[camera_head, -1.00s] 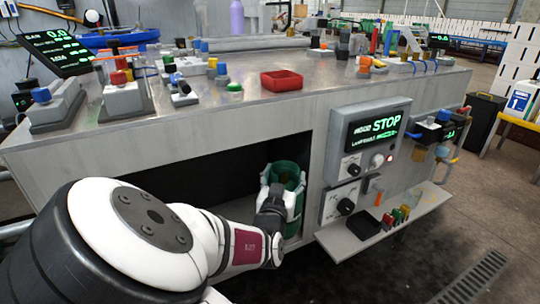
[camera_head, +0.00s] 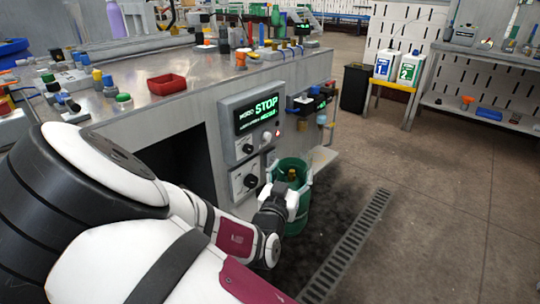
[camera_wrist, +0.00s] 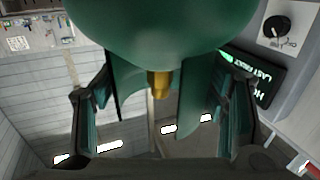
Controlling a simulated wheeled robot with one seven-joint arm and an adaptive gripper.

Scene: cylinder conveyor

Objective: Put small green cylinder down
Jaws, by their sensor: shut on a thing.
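The small green cylinder (camera_head: 297,222) is a dark green gas bottle with a collar and a brass valve (camera_head: 292,174). It hangs upright in my gripper (camera_head: 284,198), in front of the bench's right part, near the floor drain. My gripper's fingers close around its upper part from the left. In the wrist view the cylinder's rounded green body (camera_wrist: 160,30) fills the top middle, with the brass valve below it and a finger (camera_wrist: 92,105) on each side. I cannot tell whether its base touches the floor.
A black bin (camera_head: 355,88) and a yellow stand (camera_head: 392,88) with bottles are farther back. The floor on the right is clear.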

